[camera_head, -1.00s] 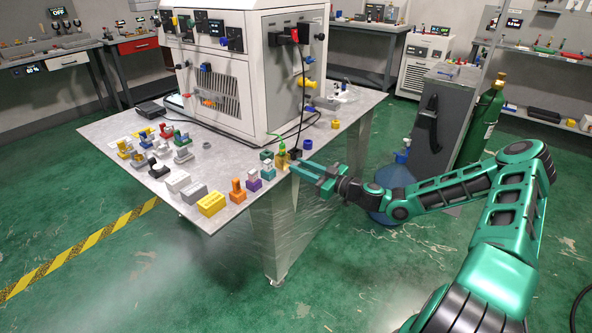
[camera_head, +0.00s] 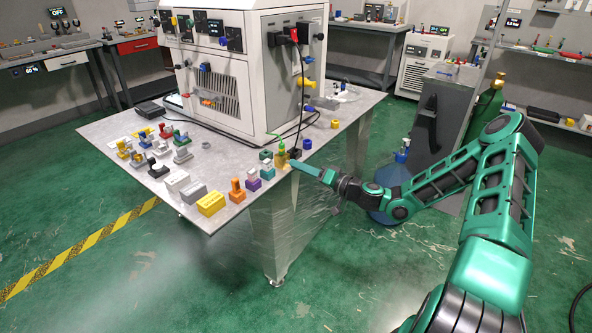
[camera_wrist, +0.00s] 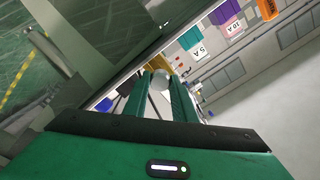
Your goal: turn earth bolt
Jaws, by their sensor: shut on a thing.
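A yellow earth terminal block (camera_head: 281,160) with a green upper part stands at the front right edge of the metal table. My gripper (camera_head: 296,163) reaches it from the right, its fingertips at the block's side. In the wrist view the two green fingers (camera_wrist: 161,79) are closed in on a small round pale grey piece, which looks like the bolt's head (camera_wrist: 161,82). An orange-yellow block (camera_wrist: 184,63) lies just beyond the tips. In the head view the bolt is too small and covered to make out.
Several coloured blocks, such as a purple one (camera_head: 253,183) and a yellow one (camera_head: 211,204), line the front edge of the table (camera_head: 226,220). The white cabinet (camera_head: 272,95) stands behind, with cables. A blue container (camera_head: 393,180) is on the floor under my arm.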

